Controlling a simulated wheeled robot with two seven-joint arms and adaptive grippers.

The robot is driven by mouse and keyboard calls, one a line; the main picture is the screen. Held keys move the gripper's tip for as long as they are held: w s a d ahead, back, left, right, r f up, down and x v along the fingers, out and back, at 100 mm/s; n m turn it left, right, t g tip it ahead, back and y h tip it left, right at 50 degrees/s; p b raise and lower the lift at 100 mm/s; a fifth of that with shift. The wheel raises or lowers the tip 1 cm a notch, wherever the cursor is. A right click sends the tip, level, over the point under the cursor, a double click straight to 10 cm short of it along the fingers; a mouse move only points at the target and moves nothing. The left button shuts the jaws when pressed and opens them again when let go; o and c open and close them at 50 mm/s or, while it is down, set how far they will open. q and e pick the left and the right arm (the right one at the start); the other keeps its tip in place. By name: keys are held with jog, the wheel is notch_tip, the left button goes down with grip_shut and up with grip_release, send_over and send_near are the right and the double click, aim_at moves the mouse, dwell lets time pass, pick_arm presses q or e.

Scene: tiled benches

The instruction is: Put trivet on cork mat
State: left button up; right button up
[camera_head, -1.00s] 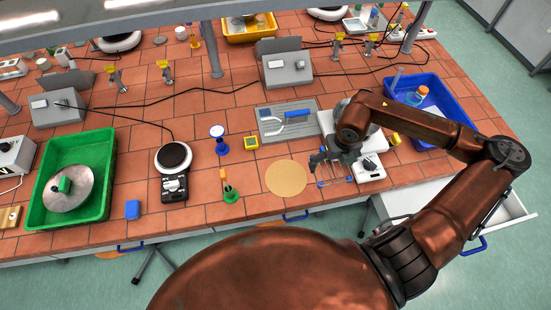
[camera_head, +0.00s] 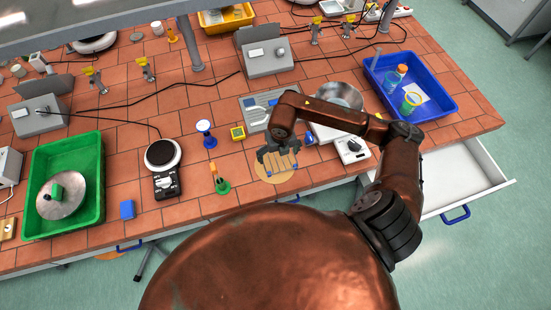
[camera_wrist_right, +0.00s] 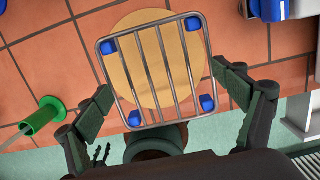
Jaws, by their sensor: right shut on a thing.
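The trivet (camera_wrist_right: 157,72), a square wire rack with blue corner feet, is held between the fingers of my right gripper (camera_wrist_right: 168,98). In the head view my right gripper (camera_head: 277,160) and the trivet (camera_head: 284,164) are over the round tan cork mat (camera_head: 272,178). In the wrist view the cork mat (camera_wrist_right: 137,25) shows through the bars, reaching past the trivet's far edge. The trivet looks slightly turned; whether it touches the mat is not clear. My left gripper is not in view.
A green-based stand (camera_head: 220,181) is left of the mat. A white balance (camera_head: 350,147) with a metal bowl (camera_head: 340,96) is to the right. A blue tray (camera_head: 438,106) stands farther right, and a drawer (camera_head: 470,178) is open below the bench edge.

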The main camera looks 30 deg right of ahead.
aim_at(275, 157)
jog(key=shift+w+a+f, duration=0.2)
jog(key=shift+w+f, duration=0.1)
jog(key=shift+f, duration=0.05)
jog(key=shift+w+a+f, duration=0.1)
jog(key=shift+w+f, duration=0.05)
jog(key=shift+f, duration=0.05)
jog(key=f, duration=0.1)
jog(key=f+p, duration=0.1)
jog(key=shift+a+f, duration=0.2)
jog(key=shift+f, duration=0.75)
jog(key=o, duration=1)
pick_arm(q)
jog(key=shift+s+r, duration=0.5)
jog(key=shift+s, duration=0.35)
pick_arm(e)
jog(key=shift+o, duration=0.2)
jog(key=shift+r, duration=0.1)
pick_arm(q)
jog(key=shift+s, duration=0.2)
